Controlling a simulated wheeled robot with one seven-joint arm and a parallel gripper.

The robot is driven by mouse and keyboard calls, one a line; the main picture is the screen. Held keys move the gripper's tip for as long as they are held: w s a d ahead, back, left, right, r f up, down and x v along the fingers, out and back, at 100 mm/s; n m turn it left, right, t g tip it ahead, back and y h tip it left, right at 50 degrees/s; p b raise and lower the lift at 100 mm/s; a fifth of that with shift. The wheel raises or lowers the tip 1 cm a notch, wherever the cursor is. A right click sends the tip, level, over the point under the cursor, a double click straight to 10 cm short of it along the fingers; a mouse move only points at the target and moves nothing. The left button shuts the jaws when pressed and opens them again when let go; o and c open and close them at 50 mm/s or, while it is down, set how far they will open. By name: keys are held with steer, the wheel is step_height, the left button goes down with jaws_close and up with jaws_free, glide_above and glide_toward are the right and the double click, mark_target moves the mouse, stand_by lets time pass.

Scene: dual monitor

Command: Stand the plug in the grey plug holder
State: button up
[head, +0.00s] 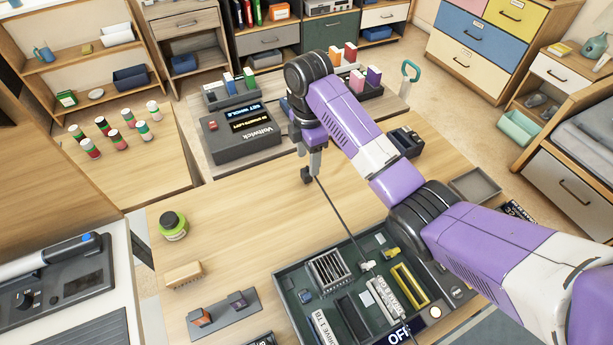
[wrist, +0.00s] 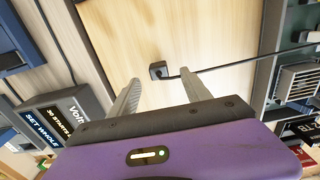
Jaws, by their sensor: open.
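A small black plug (head: 306,174) with a thin dark cable is by my fingertips in the head view. In the wrist view the plug (wrist: 158,71) shows against the wooden table, just beyond the gap between the fingertips, with its cable running right. My gripper (head: 315,163) points down over the table; in the wrist view its two grey fingers (wrist: 160,84) are apart with nothing between them. I cannot tell for sure which piece is the grey plug holder; a grey stand (head: 247,310) with orange and purple blocks lies at the front left.
A dark green tray (head: 284,285) holds a slotted rack (head: 328,270) and several small parts; the cable reaches into it. A black device (head: 245,138) stands behind my gripper. The table between is clear.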

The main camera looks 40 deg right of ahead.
mark_target(306, 171)
step_height(306, 171, down, 5)
steer(key=shift+w+a+r, duration=0.1)
steer(key=shift+w+a, duration=0.05)
jaws_close()
